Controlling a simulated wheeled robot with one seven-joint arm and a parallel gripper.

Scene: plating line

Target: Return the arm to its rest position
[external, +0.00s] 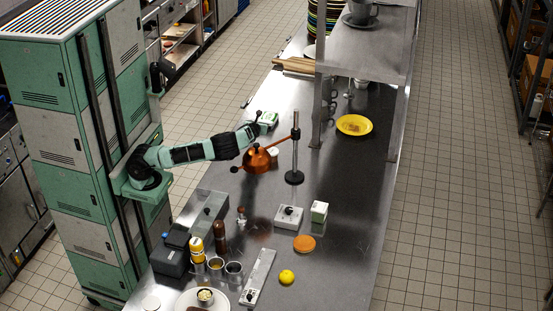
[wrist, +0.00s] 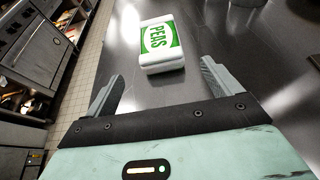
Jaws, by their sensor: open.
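My gripper (wrist: 160,80) is open, with its two grey fingers spread and nothing between them. In the wrist view, a white and green box marked PEAS (wrist: 160,45) lies on the steel counter just beyond the fingertips, apart from them. In the external view, my arm (external: 195,152) reaches right from the green column over the counter's left edge. Its end is beside the peas box (external: 268,118), and the fingers are too small there to make out.
A copper bowl-shaped thing (external: 257,160) on a stand (external: 294,177) is close to my forearm. A grey shelf (external: 368,50) stands over the far counter, near a yellow plate (external: 354,125). Jars, tins and boxes crowd the near end. The aisle floor (external: 460,200) is clear.

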